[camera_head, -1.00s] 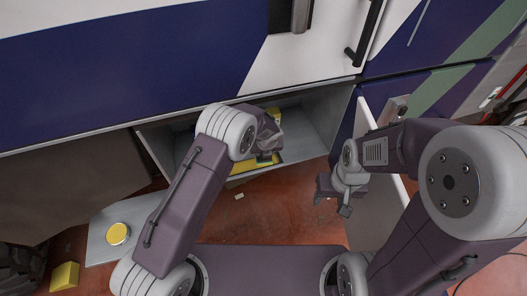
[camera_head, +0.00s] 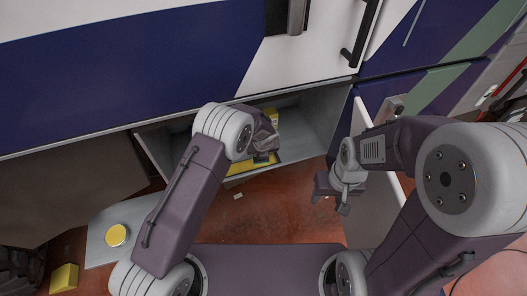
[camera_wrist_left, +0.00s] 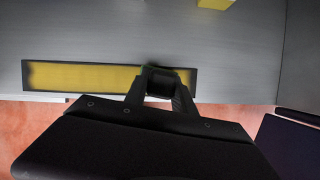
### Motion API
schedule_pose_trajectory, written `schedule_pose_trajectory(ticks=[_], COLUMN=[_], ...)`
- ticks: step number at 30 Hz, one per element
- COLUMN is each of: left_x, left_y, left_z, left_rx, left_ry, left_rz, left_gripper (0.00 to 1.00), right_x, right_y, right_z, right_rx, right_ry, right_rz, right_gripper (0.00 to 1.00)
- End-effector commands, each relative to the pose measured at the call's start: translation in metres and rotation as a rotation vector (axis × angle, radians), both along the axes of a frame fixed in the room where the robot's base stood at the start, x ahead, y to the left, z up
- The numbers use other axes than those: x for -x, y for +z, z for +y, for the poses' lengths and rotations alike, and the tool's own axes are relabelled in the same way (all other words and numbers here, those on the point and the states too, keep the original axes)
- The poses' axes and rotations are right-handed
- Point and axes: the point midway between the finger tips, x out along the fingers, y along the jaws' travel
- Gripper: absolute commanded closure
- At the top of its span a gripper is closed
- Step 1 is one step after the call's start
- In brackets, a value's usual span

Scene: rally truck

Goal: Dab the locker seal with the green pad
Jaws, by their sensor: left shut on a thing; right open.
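The locker (camera_head: 311,124) is an open grey compartment low in the truck's side. Its seal (camera_head: 237,169) is a yellow strip with a black border along the front of the locker floor. It also shows in the left wrist view (camera_wrist_left: 85,77). My left gripper (camera_wrist_left: 160,85) is inside the locker, over the strip's right part in the wrist view. It is shut on a small dark block, the pad (camera_wrist_left: 159,72), with only a trace of green showing. I cannot tell whether the pad touches the seal. My right gripper (camera_head: 331,192) is open and empty, outside the locker.
A yellow object (camera_head: 270,112) lies deeper in the locker. The open locker door (camera_head: 371,205) stands beside my right arm. A round yellow tin (camera_head: 115,235) sits on a grey board at left, near a yellow block (camera_head: 64,278). A small pale piece (camera_head: 238,196) lies on the red floor.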

Motion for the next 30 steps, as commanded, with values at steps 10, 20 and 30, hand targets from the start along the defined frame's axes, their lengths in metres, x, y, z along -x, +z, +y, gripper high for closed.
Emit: schedule_pose_trajectory(ticks=[10,20,30], left_x=[0.000,0.000,-0.004], left_y=[0.006,0.014,0.016], left_z=[0.000,0.000,-0.012], left_rx=[0.000,0.000,-0.001], left_ry=[0.000,0.000,-0.001], left_rz=[0.000,0.000,-0.001], left_gripper=[1.00,1.00,1.00], right_x=[0.000,0.000,0.000], right_y=[0.007,0.016,0.024], right_z=[0.000,0.000,0.000], right_rx=[0.000,0.000,0.000], right_ry=[0.000,0.000,0.000], right_rz=[0.000,0.000,0.000], right_gripper=[0.48,0.48,0.48])
